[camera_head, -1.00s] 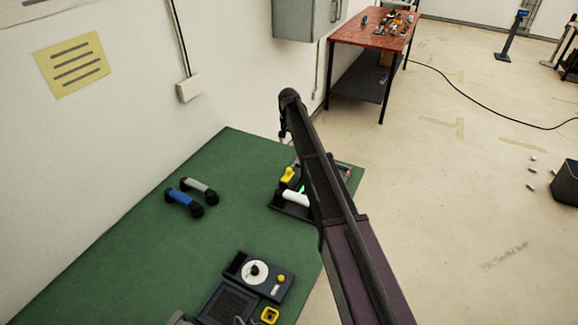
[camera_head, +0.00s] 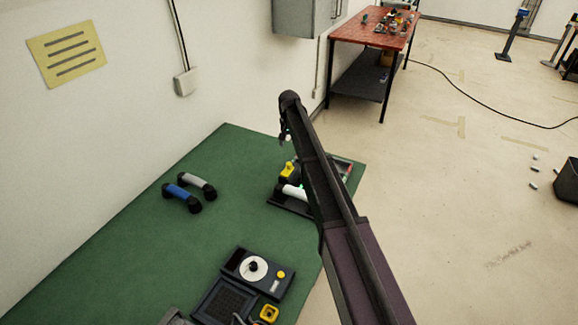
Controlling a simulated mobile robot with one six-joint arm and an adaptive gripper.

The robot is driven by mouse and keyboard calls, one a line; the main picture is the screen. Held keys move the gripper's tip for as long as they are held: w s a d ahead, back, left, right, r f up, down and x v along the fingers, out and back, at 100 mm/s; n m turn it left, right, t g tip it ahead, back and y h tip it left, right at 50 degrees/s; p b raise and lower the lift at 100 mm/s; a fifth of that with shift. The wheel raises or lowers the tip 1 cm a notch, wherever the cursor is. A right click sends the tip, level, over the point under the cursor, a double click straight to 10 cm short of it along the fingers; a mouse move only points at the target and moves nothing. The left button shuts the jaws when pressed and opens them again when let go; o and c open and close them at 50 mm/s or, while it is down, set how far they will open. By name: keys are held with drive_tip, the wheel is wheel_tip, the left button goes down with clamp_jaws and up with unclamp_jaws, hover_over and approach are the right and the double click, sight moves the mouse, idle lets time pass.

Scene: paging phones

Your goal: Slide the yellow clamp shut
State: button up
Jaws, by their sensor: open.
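The yellow clamp (camera_head: 288,170) stands on a dark base (camera_head: 290,206) near the far right part of the green table. A white cylinder (camera_head: 293,191) lies just in front of it on the same base. My arm crosses the right side of this base and hides part of it. My gripper (camera_head: 286,138) hangs from the arm's far end, just behind and above the yellow clamp. It is small and dark here, and its fingers are hard to make out. I cannot tell whether it touches the clamp.
Blue and grey handsets (camera_head: 190,191) lie on the left of the green table (camera_head: 150,238). A dark dial unit (camera_head: 257,273) with a yellow button sits at the front. A red table (camera_head: 374,32) stands further back. The table's middle is clear.

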sight(289, 163)
drive_tip(key=shift+f+b, duration=4.45)
drive_tip(key=shift+f, duration=0.35)
drive_tip(key=shift+c, duration=0.2)
clamp_jaws()
